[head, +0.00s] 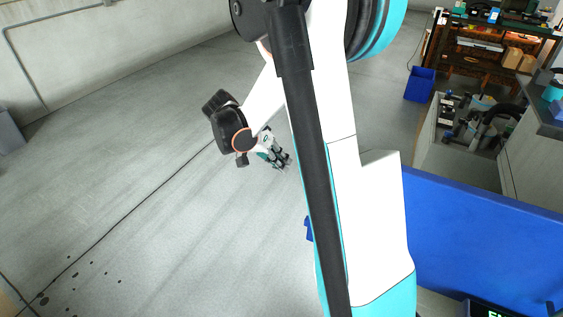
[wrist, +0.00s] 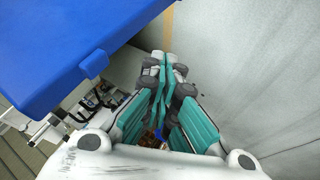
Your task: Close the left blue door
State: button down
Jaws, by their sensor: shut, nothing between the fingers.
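A blue door (head: 480,235) stands at the lower right in the head view, partly hidden behind my arm. A small blue handle (head: 308,229) shows at its left end, just left of my arm. In the wrist view the door (wrist: 60,40) fills the upper left, with the handle (wrist: 94,64) near its lower right edge. My gripper (head: 284,163) hangs over bare floor, beyond and left of the handle in the head view. In the wrist view its teal fingers (wrist: 165,62) are shut and empty, right of the door with a visible gap. I cannot tell whether a second door is present.
The grey floor (head: 170,200) left of the door is open and clear. A box with parts (head: 465,130), a blue bin (head: 420,84) and a cluttered workbench (head: 490,45) stand at the upper right. A wall runs along the upper left.

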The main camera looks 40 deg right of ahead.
jog(key=s+d+f+b, duration=0.2)
jog(key=s+d+f, duration=0.3)
jog(key=shift+s+f, duration=0.15)
jog(key=shift+s, duration=0.15)
